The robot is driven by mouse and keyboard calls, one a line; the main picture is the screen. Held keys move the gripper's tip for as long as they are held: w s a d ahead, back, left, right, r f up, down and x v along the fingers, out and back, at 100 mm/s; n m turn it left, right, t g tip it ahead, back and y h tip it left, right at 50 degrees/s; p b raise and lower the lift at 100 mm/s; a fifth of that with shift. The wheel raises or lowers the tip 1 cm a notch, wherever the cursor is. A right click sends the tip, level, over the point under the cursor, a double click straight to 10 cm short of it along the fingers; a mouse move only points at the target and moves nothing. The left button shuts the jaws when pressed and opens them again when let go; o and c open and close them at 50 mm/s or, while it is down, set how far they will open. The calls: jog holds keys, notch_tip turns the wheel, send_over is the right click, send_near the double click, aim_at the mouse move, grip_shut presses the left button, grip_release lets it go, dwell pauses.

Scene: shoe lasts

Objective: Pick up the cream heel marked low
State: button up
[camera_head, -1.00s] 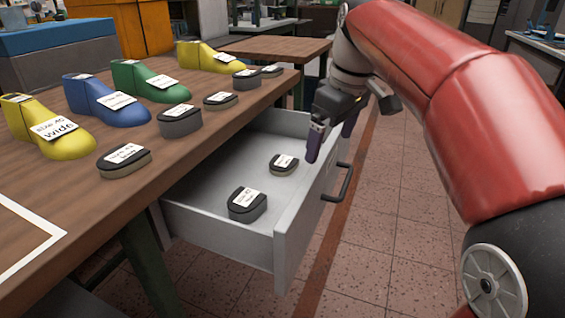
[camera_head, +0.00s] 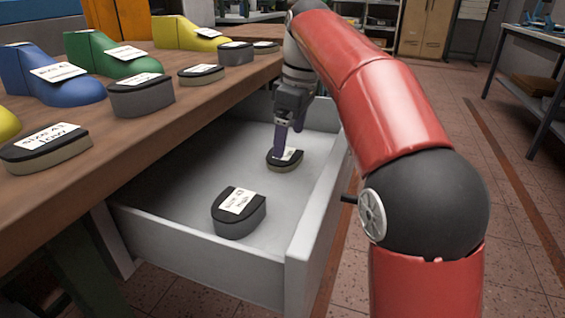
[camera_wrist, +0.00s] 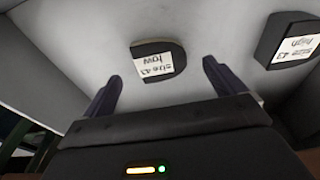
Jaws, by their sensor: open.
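A low heel with a black top and cream side (camera_head: 285,164) lies in the open drawer. Its white label reads "size 43 low" in the wrist view (camera_wrist: 155,60), where it appears upside down. My gripper (camera_head: 285,140) is open and empty, pointing down at this heel. In the head view a finger overlaps the heel's far edge; contact cannot be told. In the wrist view the heel lies just ahead of and between the two fingertips (camera_wrist: 161,72). Another cream-sided heel marked "size 41 low" (camera_head: 45,150) rests on the table.
A taller grey heel (camera_head: 239,218) marked high sits nearer in the drawer, and right in the wrist view (camera_wrist: 290,40). The drawer's front wall (camera_head: 318,220) stands close to my arm. More heels and coloured lasts (camera_head: 120,55) stand on the wooden table.

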jog(key=f+b, duration=0.1)
jog(key=f, duration=0.1)
jog(key=a+f, duration=0.1)
jog(key=f, duration=0.1)
jog(key=shift+w+a+f+b, duration=0.2)
jog(key=shift+f+b, duration=0.1)
jog(key=shift+b, duration=0.1)
jog(key=shift+c, duration=0.3)
jog(key=c, duration=1)
